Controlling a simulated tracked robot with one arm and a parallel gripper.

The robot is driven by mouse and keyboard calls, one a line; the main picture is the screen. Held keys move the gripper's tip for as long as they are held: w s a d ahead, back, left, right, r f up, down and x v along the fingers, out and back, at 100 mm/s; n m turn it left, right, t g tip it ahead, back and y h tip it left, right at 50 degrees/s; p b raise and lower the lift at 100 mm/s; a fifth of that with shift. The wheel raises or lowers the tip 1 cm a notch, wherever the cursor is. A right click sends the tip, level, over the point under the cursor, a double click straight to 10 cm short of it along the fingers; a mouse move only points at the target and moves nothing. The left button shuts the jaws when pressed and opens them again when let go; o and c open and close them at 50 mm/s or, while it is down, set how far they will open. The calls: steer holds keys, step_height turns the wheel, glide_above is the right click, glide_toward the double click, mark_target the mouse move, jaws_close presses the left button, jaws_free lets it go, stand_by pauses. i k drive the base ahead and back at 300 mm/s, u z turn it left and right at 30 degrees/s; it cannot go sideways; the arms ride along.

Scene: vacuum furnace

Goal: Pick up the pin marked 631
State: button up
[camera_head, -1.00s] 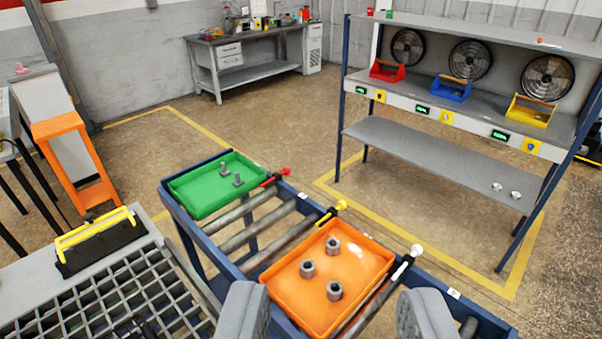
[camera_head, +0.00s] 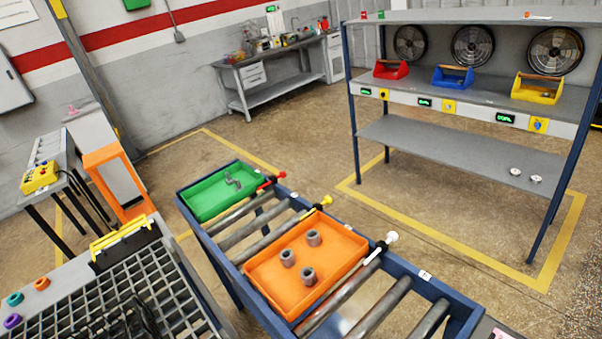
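I cannot read the mark 631 on anything in view. The orange tray (camera_head: 262,273) nearer to me holds three grey hollow-looking cylinders standing upright, one at the back (camera_head: 313,238), one at the left (camera_head: 288,258) and one at the front (camera_head: 307,276). Two small silvery pieces (camera_head: 526,175) rest on the lower shelf of the rack at right. Which of these is a pin is not certain. My gripper is out of view.
The conveyor (camera_head: 240,285) has a blue frame and bare rollers at lower right. A table with a black grid (camera_head: 120,295) stands at lower left. The rack (camera_head: 460,150) holds red, blue and yellow bins. Open floor lies between the conveyor, rack and back bench (camera_head: 275,88).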

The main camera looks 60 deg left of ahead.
mark_target(239, 187)
steer(key=z, duration=0.8)
steer(key=i, duration=3.25)
steer(key=u, duration=2.6)
steer(key=i, duration=1.35)
steer(key=z, duration=0.05)
